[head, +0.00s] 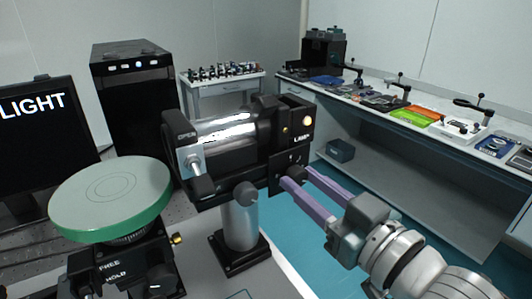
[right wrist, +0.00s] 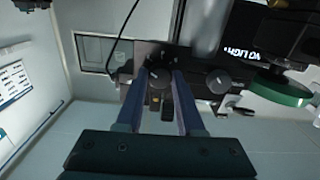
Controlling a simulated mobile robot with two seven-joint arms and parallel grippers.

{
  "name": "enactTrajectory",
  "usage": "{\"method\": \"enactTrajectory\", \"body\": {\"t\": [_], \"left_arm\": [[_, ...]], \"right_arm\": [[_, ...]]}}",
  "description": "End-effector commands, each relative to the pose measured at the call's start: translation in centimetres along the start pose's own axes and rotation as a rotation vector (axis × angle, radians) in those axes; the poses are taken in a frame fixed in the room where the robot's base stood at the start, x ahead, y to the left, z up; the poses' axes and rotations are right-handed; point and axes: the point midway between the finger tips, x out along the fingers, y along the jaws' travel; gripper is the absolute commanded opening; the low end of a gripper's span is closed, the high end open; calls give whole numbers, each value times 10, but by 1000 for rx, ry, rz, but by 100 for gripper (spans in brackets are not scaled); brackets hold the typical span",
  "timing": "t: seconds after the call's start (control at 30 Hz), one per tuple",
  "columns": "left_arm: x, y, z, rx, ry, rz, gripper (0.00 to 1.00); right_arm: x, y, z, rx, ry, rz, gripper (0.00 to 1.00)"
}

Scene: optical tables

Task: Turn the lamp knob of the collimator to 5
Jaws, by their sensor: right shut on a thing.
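The collimator (head: 225,137) is a black and silver barrel on a grey post. Its right end carries a black box marked LAMP, with a small lit yellow spot on it. The lamp knob (right wrist: 160,78) is a dark round knob on that box's lower part. My right gripper (head: 295,178) comes from the lower right, and its two long purple fingers are shut on the knob, one on each side. In the right wrist view, the knob sits between the fingertips (right wrist: 160,75). I cannot read the knob's setting. My left gripper is not in view.
A round table with a green rim (head: 112,200) stands at the left, before a monitor (head: 35,130) whose visible text reads LIGHT. A black cabinet (head: 130,110) stands behind. A long bench (head: 420,150) with trays and tools runs along the right.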

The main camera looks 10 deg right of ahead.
Motion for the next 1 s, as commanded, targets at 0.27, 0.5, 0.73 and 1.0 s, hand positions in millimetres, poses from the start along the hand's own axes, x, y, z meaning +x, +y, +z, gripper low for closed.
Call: {"method": "enactTrajectory", "body": {"t": [0.27,0.5,0.73,1.0], "left_arm": [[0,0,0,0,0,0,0],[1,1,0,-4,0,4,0],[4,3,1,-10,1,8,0],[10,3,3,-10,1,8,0]], "right_arm": [[0,0,-1,260,2,-1,0],[0,0,0,487,2,-2,0],[0,0,0,705,2,-2,0],[0,0,0,962,3,-2,0]]}}
